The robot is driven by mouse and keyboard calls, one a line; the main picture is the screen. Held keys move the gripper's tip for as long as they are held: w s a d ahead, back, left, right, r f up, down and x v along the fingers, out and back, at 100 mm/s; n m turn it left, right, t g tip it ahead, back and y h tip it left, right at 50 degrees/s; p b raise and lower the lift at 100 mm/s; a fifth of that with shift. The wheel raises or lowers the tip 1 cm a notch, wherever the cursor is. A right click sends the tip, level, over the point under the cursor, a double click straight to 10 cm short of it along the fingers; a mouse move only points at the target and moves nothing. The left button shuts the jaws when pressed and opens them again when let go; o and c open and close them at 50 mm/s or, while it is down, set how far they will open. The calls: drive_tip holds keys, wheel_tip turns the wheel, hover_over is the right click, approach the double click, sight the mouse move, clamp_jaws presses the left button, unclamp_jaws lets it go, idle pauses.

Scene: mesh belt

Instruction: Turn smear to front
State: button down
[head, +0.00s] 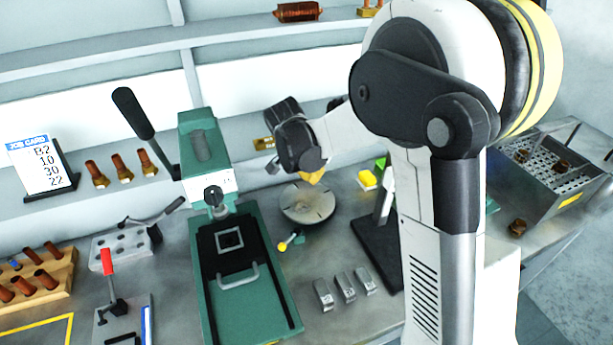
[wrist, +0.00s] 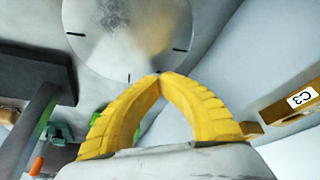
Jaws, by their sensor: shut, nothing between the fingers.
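A round grey disc (head: 308,208) with dark tick marks lies on the bench right of the green press. In the wrist view the disc (wrist: 100,45) fills the top, with ticks near its rim. A faint brownish, blurred patch shows on its face there; I cannot tell for sure whether it is the smear. My gripper (head: 314,177) has yellow fingers and hangs at the disc's far side in the head view. In the wrist view its fingertips (wrist: 159,74) meet with nothing between them, overlapping the disc's rim in the picture. I cannot tell whether they touch it.
A green press (head: 207,160) with a black lever stands left of the disc. A small yellow-tipped lever (head: 284,245) is in front of it. Several metal blocks (head: 345,287) lie nearer. A yellow block (head: 367,180) and a perforated metal bin (head: 560,165) are to the right.

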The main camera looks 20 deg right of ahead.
sight(303, 194)
drive_tip(key=shift+s+d+m+g, duration=0.2)
drive_tip(key=shift+d+m+g, duration=0.2)
drive_tip(key=shift+m, duration=0.4)
drive_tip(key=c, duration=1.4)
unclamp_jaws()
drive_tip(key=shift+w+d, duration=0.1)
drive_tip(key=shift+d, duration=0.1)
drive_tip(key=shift+a, duration=0.15)
drive_tip(key=v, duration=1.2)
